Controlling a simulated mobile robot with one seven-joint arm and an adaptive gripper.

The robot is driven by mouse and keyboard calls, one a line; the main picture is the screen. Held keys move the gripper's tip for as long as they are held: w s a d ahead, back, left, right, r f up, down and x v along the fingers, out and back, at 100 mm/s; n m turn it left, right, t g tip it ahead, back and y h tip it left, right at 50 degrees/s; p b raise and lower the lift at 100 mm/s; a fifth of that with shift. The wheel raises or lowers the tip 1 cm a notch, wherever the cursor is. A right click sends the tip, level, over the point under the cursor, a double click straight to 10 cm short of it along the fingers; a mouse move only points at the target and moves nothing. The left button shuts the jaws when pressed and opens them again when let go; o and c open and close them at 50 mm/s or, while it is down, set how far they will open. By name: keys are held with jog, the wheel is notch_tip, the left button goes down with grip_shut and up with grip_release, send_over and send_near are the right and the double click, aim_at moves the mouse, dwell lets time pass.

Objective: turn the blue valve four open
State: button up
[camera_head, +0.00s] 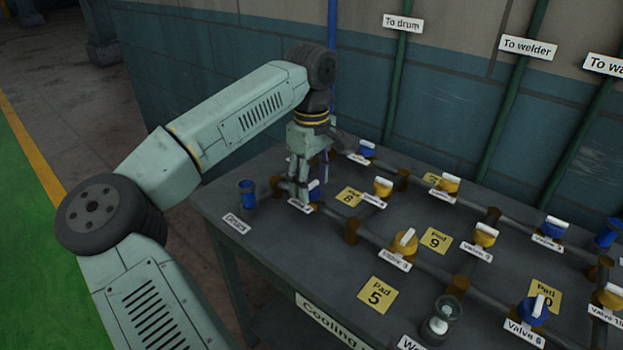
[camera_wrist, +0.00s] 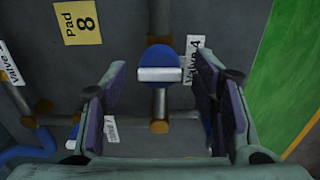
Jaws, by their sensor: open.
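The blue valve four (camera_wrist: 160,58) has a blue round body with a white bar handle (camera_wrist: 161,75). Its label "Valve 4" (camera_wrist: 190,62) stands just beside it. In the wrist view the handle lies crosswise to the pipe under it. My gripper (camera_wrist: 157,68) is open, with one finger on each side of the handle and gaps between. I cannot tell how far the fingertips reach down to it. In the head view my gripper (camera_head: 302,192) points down over the valve (camera_head: 315,188), which is mostly hidden behind the fingers.
Pipes with several yellow and blue valves cover the bench (camera_head: 330,265) to the right. A blue cup-like part (camera_head: 247,193) stands left of my gripper near the "Drain" label (camera_head: 235,224). The yellow pad 8 plate (camera_wrist: 78,22) lies close by. A wall stands behind.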

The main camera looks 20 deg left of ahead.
jog(key=shift+f, duration=0.35)
jog(key=shift+c, duration=0.3)
jog(key=c, duration=1.1)
